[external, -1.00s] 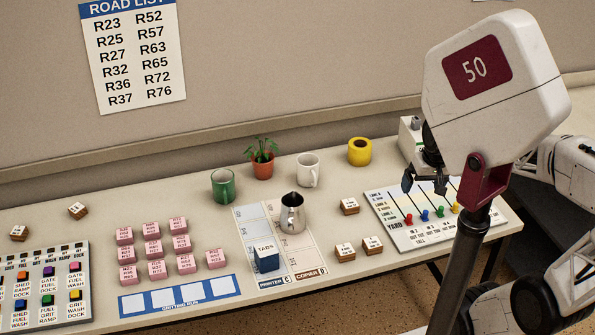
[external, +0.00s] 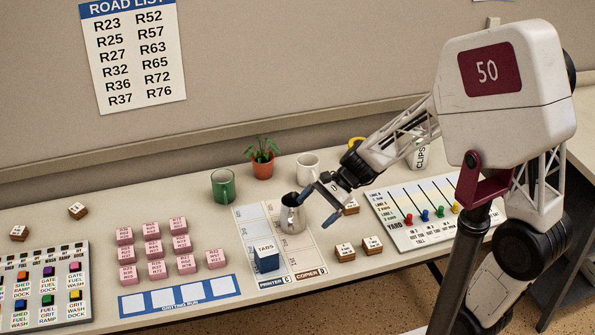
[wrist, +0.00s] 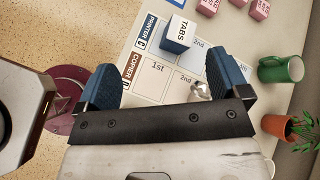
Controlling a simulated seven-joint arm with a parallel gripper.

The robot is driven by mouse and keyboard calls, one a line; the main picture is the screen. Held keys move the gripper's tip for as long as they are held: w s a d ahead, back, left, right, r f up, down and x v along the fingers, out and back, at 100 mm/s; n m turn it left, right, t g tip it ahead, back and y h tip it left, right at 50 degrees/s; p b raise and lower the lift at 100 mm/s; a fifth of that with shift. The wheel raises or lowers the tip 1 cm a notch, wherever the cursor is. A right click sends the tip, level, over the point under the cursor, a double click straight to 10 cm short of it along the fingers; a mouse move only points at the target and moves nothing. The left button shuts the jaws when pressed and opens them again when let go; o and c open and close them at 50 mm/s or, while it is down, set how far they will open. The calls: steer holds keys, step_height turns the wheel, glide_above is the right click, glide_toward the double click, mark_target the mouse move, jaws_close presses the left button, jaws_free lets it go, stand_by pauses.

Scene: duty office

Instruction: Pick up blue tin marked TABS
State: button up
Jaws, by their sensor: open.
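The blue tin marked TABS (external: 266,257) is a small box with a white top. It stands on the printer side of the printer/copier sheet (external: 312,262) near the table's front. The tin also shows in the wrist view (wrist: 180,34), beyond my fingertips and between their lines. My gripper (external: 319,207) is open and empty, above the table to the right of the tin and close to the metal jug (external: 292,213). In the wrist view my gripper (wrist: 166,88) shows two blue fingers spread wide. The jug is mostly hidden there behind a finger and the gripper body.
A green mug (external: 223,186), a potted plant (external: 262,160) and a white mug (external: 308,170) stand along the back. Pink blocks (external: 168,248) lie left of the sheet. Wooden blocks (external: 358,248) and the yard board (external: 425,215) are at the right.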

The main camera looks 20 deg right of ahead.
mark_target(272, 249)
steer(key=w+a+f+m+y, duration=0.1)
steer(key=a+f+m, duration=0.1)
steer(key=a, duration=0.1)
steer(key=w+a+f+m+y, duration=0.1)
steer(key=a+f+m, duration=0.1)
steer(key=a+f, duration=0.1)
steer(key=w+a+f+m+t+y, duration=0.1)
steer(key=a+f+m, duration=0.1)
steer(key=a, duration=0.3)
steer(key=shift+w+f+m, duration=0.3)
steer(key=shift+w+f, duration=0.05)
steer(key=shift+f, duration=0.3)
steer(key=shift+f, duration=1.75)
steer(key=shift+f, duration=0.9)
steer(key=shift+s+a+f, duration=0.1)
steer(key=shift+a+f, duration=0.2)
steer(key=shift+f, duration=0.25)
steer(key=shift+a+f, duration=0.25)
steer(key=shift+f, duration=0.25)
steer(key=shift+x, duration=0.9)
steer(key=shift+c, duration=0.4)
steer(key=c, duration=1)
